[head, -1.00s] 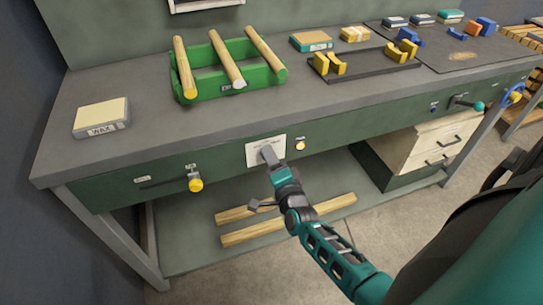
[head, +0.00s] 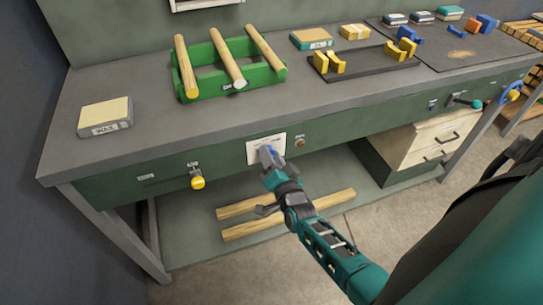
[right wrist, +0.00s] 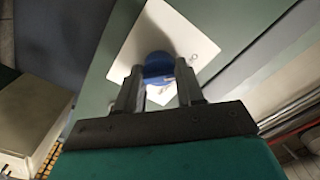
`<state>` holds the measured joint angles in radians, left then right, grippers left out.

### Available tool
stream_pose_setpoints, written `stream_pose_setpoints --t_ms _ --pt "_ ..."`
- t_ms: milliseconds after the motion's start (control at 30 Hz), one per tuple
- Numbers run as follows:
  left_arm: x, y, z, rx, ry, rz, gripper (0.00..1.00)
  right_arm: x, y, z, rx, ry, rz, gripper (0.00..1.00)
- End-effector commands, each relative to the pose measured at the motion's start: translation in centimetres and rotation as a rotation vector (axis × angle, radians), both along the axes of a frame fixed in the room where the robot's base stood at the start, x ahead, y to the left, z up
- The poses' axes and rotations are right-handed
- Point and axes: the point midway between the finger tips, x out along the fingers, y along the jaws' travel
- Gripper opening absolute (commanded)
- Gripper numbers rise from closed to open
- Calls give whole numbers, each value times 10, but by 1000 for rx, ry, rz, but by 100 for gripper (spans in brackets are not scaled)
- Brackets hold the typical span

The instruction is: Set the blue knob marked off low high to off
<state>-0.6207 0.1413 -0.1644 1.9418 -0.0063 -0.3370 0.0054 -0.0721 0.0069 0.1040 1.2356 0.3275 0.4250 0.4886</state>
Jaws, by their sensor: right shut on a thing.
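The blue knob (right wrist: 158,66) sits on a white plate (right wrist: 135,42) on the bench's green front panel; in the head view the plate (head: 256,150) shows too, with the knob mostly hidden behind my gripper. My right gripper (head: 268,152) is at the plate, shut on the blue knob. In the right wrist view its two fingers (right wrist: 158,86) stand on either side of the knob. The knob's markings are too small or covered to read. My left gripper is not in view.
A small round lamp or button (head: 299,143) is right of the plate. A yellow knob on a slider (head: 197,182) is to the left. A green rack (head: 270,77) with wooden rods and a wax block (head: 104,117) stand on the bench top. Wooden rods (head: 290,218) lie on the lower shelf.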

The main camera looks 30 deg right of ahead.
Motion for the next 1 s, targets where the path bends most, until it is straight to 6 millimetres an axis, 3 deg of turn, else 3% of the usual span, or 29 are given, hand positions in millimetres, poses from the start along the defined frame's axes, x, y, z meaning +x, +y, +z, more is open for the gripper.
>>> stream_pose_setpoints --t_ms 367,400,600,1000 --pt "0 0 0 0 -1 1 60 0 1 -1 -6 4 2 7" --pt "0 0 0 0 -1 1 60 0 1 -1 -6 4 2 41" --pt "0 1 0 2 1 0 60 0 0 -1 -5 3 1 60" --pt "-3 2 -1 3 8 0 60 -9 2 0 -3 3 1 63"
